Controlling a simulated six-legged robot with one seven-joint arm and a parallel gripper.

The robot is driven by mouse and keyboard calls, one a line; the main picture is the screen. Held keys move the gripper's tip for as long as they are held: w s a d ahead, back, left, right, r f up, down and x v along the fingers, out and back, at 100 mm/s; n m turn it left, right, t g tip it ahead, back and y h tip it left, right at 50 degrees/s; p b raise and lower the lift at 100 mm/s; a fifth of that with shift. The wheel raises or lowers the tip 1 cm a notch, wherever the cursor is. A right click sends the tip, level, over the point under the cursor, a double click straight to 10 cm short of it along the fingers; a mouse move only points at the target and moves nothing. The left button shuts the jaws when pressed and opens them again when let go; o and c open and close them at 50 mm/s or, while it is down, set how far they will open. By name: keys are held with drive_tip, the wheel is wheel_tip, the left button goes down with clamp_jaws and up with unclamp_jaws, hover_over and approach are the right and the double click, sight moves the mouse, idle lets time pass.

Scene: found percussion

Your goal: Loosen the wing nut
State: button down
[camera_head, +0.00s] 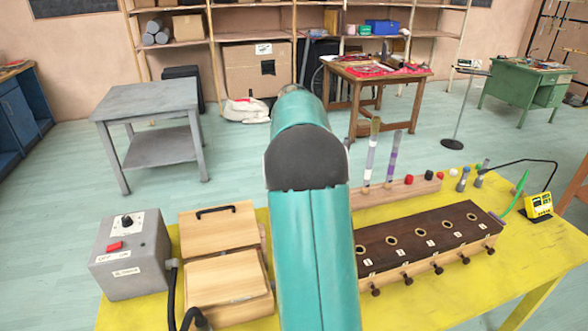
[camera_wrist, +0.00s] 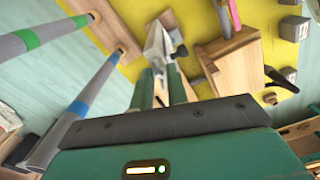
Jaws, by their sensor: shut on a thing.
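In the wrist view, my gripper (camera_wrist: 160,68) has its two green fingers reaching to a small wooden stand (camera_wrist: 178,20) above the yellow table. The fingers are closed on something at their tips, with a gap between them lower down. A small dark piece (camera_wrist: 179,46) beside the tips looks like part of the wing nut; the rest of it is hidden by the fingertips. A pale grey wedge shape (camera_wrist: 155,40) shows at the tips too. In the head view, my teal arm covers the middle, and neither the gripper nor the wing nut can be seen.
Grey tubes with a green band (camera_wrist: 28,37) and a blue band (camera_wrist: 79,108) stand close left of my fingers. A wooden block (camera_wrist: 230,58) is close on the right. In the head view, the yellow table (camera_head: 400,312) holds a grey control box (camera_head: 130,262) and a dark-topped box with holes (camera_head: 425,236).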

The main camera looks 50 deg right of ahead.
drive_tip(key=c, duration=1.3)
unclamp_jaws()
drive_tip(key=shift+r, duration=0.1)
wheel_tip(320, 180, up, 14)
